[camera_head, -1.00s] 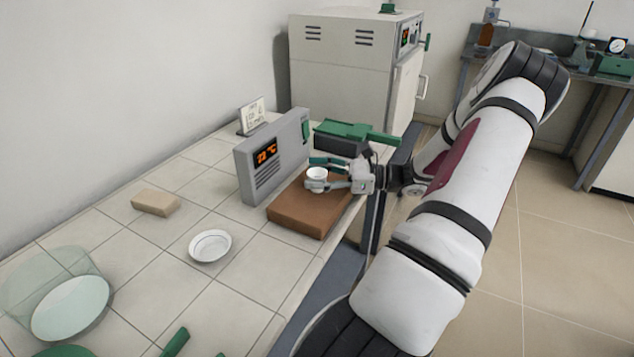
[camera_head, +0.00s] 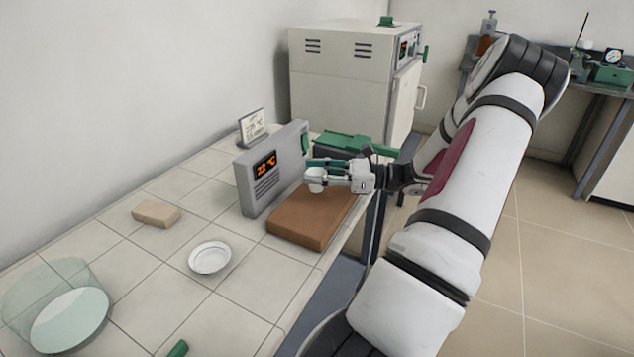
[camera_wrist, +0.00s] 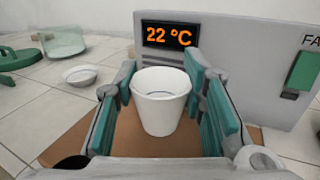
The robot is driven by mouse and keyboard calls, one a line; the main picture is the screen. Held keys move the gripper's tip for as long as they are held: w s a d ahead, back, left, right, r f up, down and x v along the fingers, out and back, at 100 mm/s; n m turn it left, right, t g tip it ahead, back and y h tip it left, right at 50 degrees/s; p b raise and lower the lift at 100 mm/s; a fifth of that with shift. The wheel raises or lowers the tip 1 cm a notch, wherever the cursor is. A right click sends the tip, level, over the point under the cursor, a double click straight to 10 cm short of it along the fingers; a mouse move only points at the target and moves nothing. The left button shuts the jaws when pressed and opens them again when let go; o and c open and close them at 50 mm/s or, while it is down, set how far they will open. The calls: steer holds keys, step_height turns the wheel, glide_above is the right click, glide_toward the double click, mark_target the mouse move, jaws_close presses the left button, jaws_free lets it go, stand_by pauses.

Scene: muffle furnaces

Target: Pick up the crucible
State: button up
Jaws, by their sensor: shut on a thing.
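The crucible is a small white cup (camera_wrist: 161,101), upright between the two green-padded fingers of my gripper (camera_wrist: 163,95) in the wrist view. My gripper (camera_head: 325,172) is shut on it. In the head view the crucible (camera_head: 315,182) shows at the fingertips, partly hidden by the fingers. It is over the brown block (camera_head: 305,225) in front of the grey controller. I cannot tell for sure how far it is above the block.
The grey controller (camera_head: 270,170) reading 22 °C stands close behind the crucible. A white dish (camera_head: 210,257), a tan block (camera_head: 156,213) and a glass vessel (camera_head: 60,300) are on the tiled bench. A large furnace cabinet (camera_head: 345,80) stands beyond. Tiles between the dish and brown block are clear.

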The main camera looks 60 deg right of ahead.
steer(key=s+a, duration=0.4)
steer(key=s, duration=0.3)
steer(key=s+a+r+p, duration=0.1)
steer(key=s+a, duration=0.3)
steer(key=s, duration=0.2)
steer(key=shift+s+a+r, duration=0.15)
steer(key=shift+s+r, duration=0.05)
steer(key=shift+s, duration=0.15)
